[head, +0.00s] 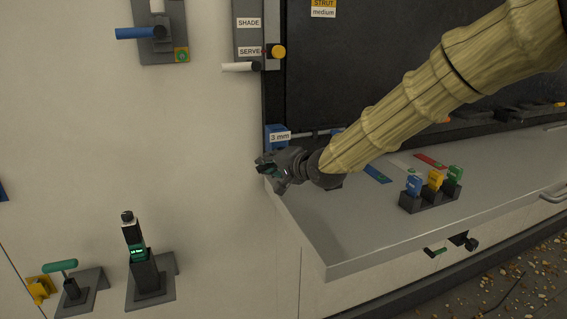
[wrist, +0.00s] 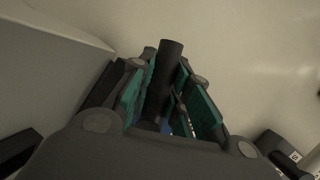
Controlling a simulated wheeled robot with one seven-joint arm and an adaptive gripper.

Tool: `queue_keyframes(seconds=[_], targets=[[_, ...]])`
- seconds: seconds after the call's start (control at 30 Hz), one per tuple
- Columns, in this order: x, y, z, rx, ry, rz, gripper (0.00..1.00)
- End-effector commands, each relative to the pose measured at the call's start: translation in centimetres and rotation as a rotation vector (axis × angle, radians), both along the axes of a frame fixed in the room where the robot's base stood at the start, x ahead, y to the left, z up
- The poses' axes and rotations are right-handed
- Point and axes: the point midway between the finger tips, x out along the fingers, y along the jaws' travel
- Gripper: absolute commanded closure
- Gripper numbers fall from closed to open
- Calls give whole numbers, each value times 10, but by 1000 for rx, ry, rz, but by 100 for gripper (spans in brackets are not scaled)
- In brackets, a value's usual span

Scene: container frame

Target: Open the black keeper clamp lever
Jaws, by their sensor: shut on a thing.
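The handle's end sticks out past the pads. A small blue part (wrist: 166,127) shows between the fingers, below the handle. In the head view the gripper hides the handle, and its clamp base cannot be made out.
The grey shelf (head: 330,245) juts out beside my gripper. It bears a rack (head: 430,198) of blue, yellow and green pieces. A blue block labelled 3 mm (head: 277,139) is just above the gripper.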

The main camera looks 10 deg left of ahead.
Motion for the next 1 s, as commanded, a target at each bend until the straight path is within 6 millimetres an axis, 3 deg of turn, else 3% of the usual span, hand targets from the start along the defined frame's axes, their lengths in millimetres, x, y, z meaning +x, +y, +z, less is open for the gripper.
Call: queue_keyframes(seconds=[0.27,0.3,0.4,0.77,1.0], targets=[[-3,1,-4,-5,6,4,100],[-3,1,-4,-5,6,4,74],[-2,0,-3,-4,4,2,59],[-2,-2,-1,-1,2,0,59],[-16,-19,8,1,3,-1,59]])
